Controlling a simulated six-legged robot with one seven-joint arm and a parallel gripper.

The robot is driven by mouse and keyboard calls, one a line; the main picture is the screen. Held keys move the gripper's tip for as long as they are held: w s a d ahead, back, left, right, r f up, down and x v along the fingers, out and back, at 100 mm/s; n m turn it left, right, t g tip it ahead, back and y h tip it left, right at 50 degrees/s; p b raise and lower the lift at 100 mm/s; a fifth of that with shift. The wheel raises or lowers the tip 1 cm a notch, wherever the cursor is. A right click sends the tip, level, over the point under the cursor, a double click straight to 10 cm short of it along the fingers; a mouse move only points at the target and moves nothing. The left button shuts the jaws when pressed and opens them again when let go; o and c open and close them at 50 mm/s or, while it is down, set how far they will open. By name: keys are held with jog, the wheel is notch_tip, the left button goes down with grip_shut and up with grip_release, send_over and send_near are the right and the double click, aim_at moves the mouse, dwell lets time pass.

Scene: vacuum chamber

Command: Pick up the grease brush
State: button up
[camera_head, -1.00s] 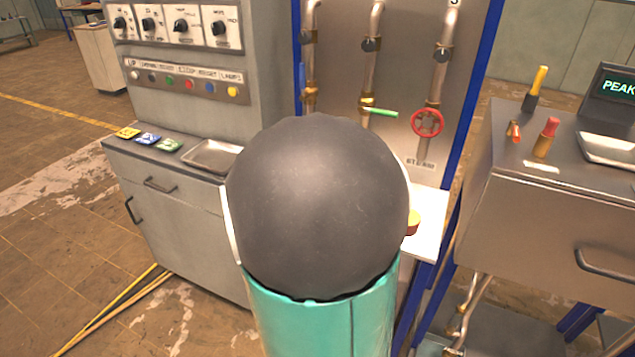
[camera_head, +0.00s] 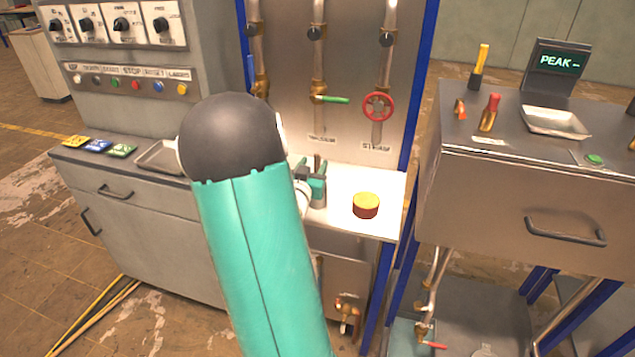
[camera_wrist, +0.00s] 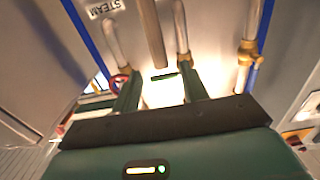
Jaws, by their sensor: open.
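A brown, wooden-looking handle, likely the grease brush (camera_head: 317,163), stands above the white shelf in the head view, close to my gripper (camera_head: 309,181). Its lower part is hidden. In the wrist view, which is upside down, the brown handle (camera_wrist: 153,38) comes in from the top edge and ends between and beyond the two green fingers. My gripper (camera_wrist: 160,95) is open there, with a clear gap between its fingers and nothing held. I cannot tell how far the handle is from the fingertips.
The white shelf (camera_head: 385,222) holds a red-and-yellow round tin (camera_head: 366,205) right of my gripper. Behind are pipes with a green lever (camera_head: 335,100) and a red wheel (camera_head: 377,107). A metal cabinet (camera_head: 520,190) with hand tools stands at right, a grey console (camera_head: 130,210) at left.

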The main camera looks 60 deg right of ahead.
aim_at(317, 158)
jog(key=d, duration=0.2)
jog(key=w+d, duration=0.1)
jog(key=d, duration=0.2)
jog(key=shift+f, duration=0.15)
grip_shut()
